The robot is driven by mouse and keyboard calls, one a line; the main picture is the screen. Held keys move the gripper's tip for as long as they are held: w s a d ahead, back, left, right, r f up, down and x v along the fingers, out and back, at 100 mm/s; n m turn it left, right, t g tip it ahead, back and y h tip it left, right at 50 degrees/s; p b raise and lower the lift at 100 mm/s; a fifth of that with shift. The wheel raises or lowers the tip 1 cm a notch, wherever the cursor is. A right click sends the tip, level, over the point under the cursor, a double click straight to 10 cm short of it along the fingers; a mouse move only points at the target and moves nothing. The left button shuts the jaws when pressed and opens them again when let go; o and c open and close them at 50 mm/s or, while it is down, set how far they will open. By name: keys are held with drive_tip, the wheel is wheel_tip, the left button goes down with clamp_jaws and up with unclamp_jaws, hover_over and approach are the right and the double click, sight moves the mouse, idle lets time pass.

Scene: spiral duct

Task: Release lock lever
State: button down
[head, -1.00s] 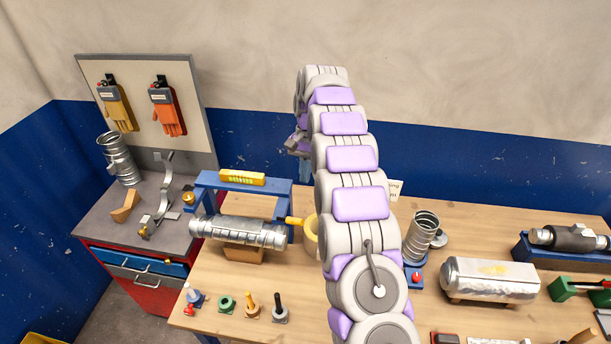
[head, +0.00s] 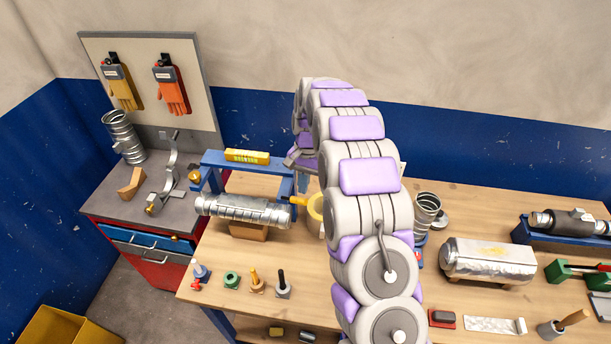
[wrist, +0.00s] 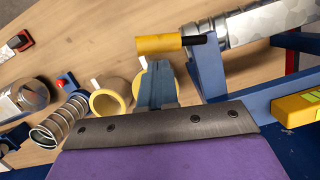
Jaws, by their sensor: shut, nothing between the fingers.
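The lock lever (head: 298,200) has a yellow handle and sits at the right end of the blue clamp frame (head: 236,160). In the wrist view, the lever's yellow handle (wrist: 160,43) lies across the upper middle and its dark end meets the blue frame (wrist: 208,75). The silver spiral duct (head: 242,210) lies in the frame. My gripper (wrist: 154,66) is shut and empty, its blue-grey fingers just below the handle in the wrist view. I cannot tell whether they touch it. My arm hides part of the bench in the head view.
A yellow tape roll (wrist: 110,98) stands beside the fingers. A short spiral duct piece (wrist: 60,122) lies further left. Several small pegs and fittings stand along the bench's front left. A wrapped duct (head: 488,260) sits at the right. The wall is close behind the bench.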

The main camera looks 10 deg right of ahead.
sight(300, 200)
drive_tip(key=shift+s+a, duration=0.15)
drive_tip(key=shift+a, duration=0.05)
drive_tip(key=shift+s+m, duration=0.4)
drive_tip(key=shift+m, duration=0.2)
idle(0.4)
drive_tip(key=s+m, duration=0.1)
drive_tip(key=m, duration=0.1)
drive_tip(key=s+a+m+t, duration=0.1)
drive_tip(key=m, duration=0.1)
drive_tip(key=shift+s+a+m+y, duration=0.15)
drive_tip(key=shift+s+m+y, duration=0.05)
drive_tip(key=shift+m+y, duration=0.2)
drive_tip(key=a+m, duration=0.1)
drive_tip(key=s+a+m+p, duration=0.1)
drive_tip(key=m, duration=0.1)
drive_tip(key=a+m+t, duration=0.1)
drive_tip(key=m, duration=0.1)
drive_tip(key=shift+s+p, duration=0.35)
drive_tip(key=shift+p, duration=0.05)
drive_tip(key=shift+a+f, duration=0.1)
drive_tip(key=shift+a, duration=0.05)
